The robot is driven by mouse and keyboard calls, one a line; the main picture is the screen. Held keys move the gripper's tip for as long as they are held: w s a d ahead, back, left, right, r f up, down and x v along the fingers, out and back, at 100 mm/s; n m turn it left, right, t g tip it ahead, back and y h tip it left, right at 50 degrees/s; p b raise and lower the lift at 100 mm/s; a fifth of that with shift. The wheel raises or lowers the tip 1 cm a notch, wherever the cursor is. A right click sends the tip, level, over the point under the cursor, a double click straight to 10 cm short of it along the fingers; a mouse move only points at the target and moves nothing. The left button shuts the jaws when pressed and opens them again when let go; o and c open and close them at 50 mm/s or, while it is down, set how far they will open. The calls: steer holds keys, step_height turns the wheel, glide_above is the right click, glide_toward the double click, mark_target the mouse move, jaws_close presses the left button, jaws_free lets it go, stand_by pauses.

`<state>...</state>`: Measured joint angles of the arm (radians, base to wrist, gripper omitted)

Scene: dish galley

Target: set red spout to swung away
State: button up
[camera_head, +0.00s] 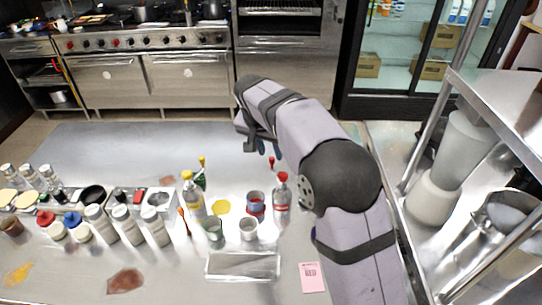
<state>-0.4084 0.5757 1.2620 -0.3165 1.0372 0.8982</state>
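A clear bottle with a red cap (282,193) stands upright on the steel counter, just left of my arm. Its red spout (271,162) points up and to the left, toward the back of the counter. My gripper (266,148) is above and just behind the spout, with its fingers pointing down. In this view the fingertips come close to the spout's tip. I cannot tell if they touch it. The fingers are small and partly hidden by the wrist, so their opening is unclear.
A yellow-capped bottle (193,203) stands to the left, with a green item behind it. Metal cups (248,229) and a red-blue cup (256,203) stand near the red-capped bottle. The counter's back left is clear.

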steer(key=v, duration=0.4)
steer(key=shift+b, duration=0.3)
steer(key=s+d+r+n+g+p, duration=0.1)
steer(key=s+d+n+g+p, duration=0.15)
steer(key=s+d+p, duration=0.85)
steer(key=s+d+n+g+p, duration=0.1)
steer(key=s+d+p, duration=0.1)
steer(key=s, duration=0.8)
steer(key=s+d+f+y+p, duration=0.1)
steer(key=s+d+p, duration=0.1)
steer(key=s, duration=0.7)
steer(key=shift+s+d+f+n+g+y, duration=0.3)
steer(key=shift+s+d+n+g, duration=0.1)
steer(key=shift+d, duration=0.4)
